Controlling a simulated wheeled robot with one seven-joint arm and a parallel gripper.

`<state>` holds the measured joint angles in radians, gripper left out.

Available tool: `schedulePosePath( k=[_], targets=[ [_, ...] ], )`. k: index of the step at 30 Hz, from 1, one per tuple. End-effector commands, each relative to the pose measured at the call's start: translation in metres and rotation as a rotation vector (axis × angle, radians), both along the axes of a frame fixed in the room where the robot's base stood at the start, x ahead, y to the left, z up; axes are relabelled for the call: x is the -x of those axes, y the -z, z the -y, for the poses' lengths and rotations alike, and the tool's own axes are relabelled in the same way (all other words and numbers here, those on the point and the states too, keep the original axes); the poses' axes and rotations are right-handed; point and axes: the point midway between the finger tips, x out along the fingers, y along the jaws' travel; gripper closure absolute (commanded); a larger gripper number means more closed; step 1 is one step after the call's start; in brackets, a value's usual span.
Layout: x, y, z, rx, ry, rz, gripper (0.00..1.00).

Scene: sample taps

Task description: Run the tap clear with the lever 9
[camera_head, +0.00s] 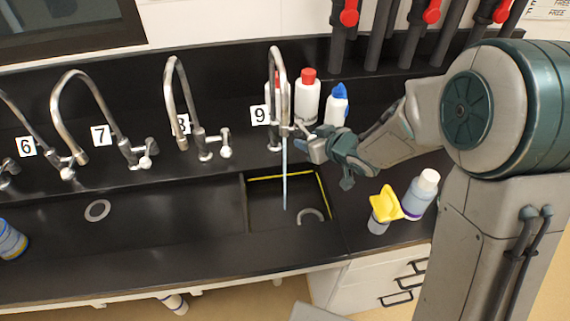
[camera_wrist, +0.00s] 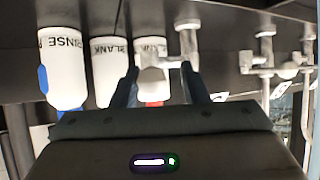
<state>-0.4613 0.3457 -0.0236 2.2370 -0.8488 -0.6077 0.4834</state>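Tap 9 (camera_head: 282,85) is a tall metal gooseneck beside the number 9 label (camera_head: 259,115). A thin pale-blue stream of water (camera_head: 285,185) falls from it into the sink basin. My gripper (camera_head: 309,143) is beside the tap, at its lever (camera_head: 301,129). The wrist view looks upside down; there tap 9's body (camera_wrist: 187,45) has a pale lever knob (camera_wrist: 151,77) reaching between my two fingers (camera_wrist: 160,85). The fingers stand apart, with gaps beside the knob. Whether a finger touches the lever is unclear.
Taps 8 (camera_head: 182,95), 7 (camera_head: 95,90) and 6 (camera_head: 35,128) stand left along the black counter. Behind tap 9 are a white bottle with a red cap (camera_head: 306,102) and a blue-capped bottle (camera_head: 337,108). A yellow-topped bottle (camera_head: 386,205) and a white-capped bottle (camera_head: 420,195) stand right of the basin.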

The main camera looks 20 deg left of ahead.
Motion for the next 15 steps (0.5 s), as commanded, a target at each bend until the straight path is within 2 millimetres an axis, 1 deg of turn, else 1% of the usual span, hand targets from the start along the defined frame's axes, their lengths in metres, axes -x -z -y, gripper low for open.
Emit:
schedulePosePath(
  k=[1, 4, 15],
  targets=[
    [0.0064, 0.0027, -0.0045, -0.002, -0.002, 0.001, 0.6],
    [0.016, 0.0026, -0.0115, -0.001, -0.002, 0.0, 0.6],
    [0.0091, -0.0023, -0.0038, 0.001, 0.003, 0.0, 0.6]
  ],
)
